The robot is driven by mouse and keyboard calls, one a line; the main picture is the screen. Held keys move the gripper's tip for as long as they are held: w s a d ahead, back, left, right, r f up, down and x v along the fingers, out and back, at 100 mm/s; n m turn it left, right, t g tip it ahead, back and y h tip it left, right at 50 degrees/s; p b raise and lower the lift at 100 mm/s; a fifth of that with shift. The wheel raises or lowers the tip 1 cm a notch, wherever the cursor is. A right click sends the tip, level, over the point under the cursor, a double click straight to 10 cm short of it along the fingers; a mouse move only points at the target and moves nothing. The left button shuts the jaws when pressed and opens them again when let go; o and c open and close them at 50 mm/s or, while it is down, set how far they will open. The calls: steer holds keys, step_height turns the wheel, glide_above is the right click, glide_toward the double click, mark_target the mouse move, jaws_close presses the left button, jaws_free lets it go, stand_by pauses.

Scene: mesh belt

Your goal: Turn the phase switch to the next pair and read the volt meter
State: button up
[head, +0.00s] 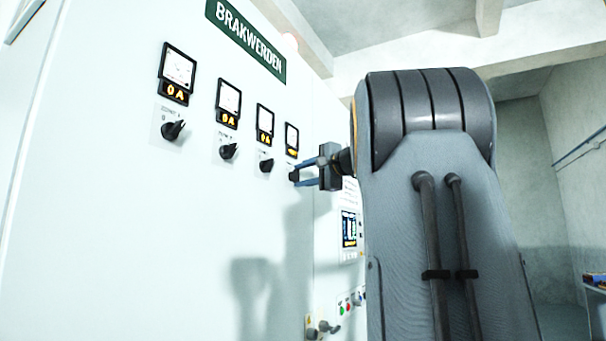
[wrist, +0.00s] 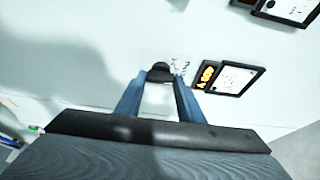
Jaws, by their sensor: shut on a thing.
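My gripper (head: 300,177) is at the rightmost of the row of black knobs on the pale cabinet. In the wrist view my gripper (wrist: 159,84) has its two blue fingers on either side of a black knob (wrist: 160,70), shut on it. This is the switch knob under the fourth meter (head: 292,138). Labels beside the knob are too blurred to read. The fingers partly hide the knob's pointer.
Three more meters, such as the leftmost (head: 178,68), and their knobs (head: 173,130) sit to the left. A green sign (head: 245,38) reads BRAKWERDEN. A display panel (head: 349,228) and small buttons (head: 345,304) are lower down.

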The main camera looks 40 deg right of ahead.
steer(key=o, duration=1.1)
steer(key=shift+c, duration=0.2)
steer(key=s+b, duration=0.3)
steer(key=s, duration=0.5)
steer(key=shift+w, duration=0.1)
